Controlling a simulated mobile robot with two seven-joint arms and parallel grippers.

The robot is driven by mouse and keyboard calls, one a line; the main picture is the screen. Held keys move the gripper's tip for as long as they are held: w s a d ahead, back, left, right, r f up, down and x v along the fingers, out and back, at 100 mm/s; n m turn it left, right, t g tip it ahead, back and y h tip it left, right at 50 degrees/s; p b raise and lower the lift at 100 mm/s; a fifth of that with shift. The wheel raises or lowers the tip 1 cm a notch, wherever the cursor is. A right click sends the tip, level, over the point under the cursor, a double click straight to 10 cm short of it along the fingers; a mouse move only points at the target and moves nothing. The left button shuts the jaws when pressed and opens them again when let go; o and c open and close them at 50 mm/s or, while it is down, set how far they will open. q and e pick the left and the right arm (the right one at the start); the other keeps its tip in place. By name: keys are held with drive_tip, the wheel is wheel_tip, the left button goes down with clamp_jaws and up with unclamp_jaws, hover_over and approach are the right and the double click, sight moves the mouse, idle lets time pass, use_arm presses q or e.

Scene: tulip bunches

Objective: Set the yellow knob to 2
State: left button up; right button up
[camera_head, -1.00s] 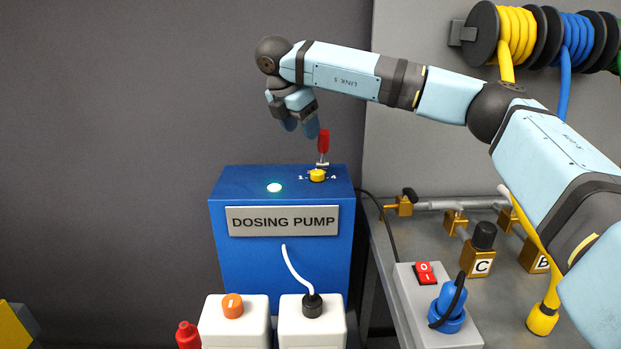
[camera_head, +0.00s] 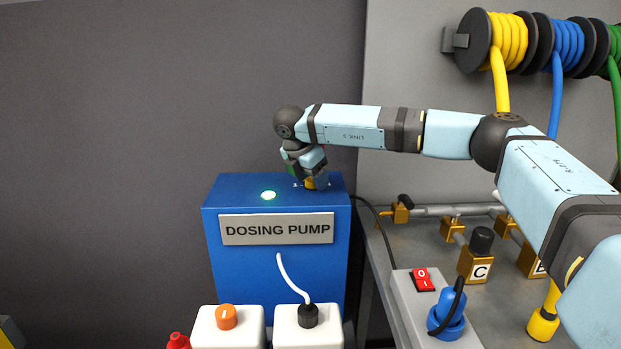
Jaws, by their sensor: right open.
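The blue dosing pump (camera_head: 276,270) stands in the middle of the view, with a lit green-white lamp (camera_head: 268,195) on its top. The yellow knob (camera_head: 310,184) sits on the pump's top at the right and is mostly covered by my right gripper (camera_head: 314,183). My right gripper is open and points down, its fingers at the knob; whether they touch it I cannot tell. The knob's pointer and most of its scale are hidden. My left gripper is not in view.
Two white containers, one with an orange cap (camera_head: 226,317) and one with a black cap (camera_head: 308,315), stand in front of the pump. A red-switched power box (camera_head: 405,310) and brass valves stand on the bench at right. Hose reels (camera_head: 477,38) hang behind.

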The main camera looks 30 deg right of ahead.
drive_tip(key=c, duration=0.9)
drive_tip(key=shift+n+t, duration=0.5)
drive_tip(key=shift+n, duration=1)
drive_tip(key=o, duration=0.9)
drive_tip(key=shift+s, duration=0.1)
drive_tip(key=shift+r, duration=0.15)
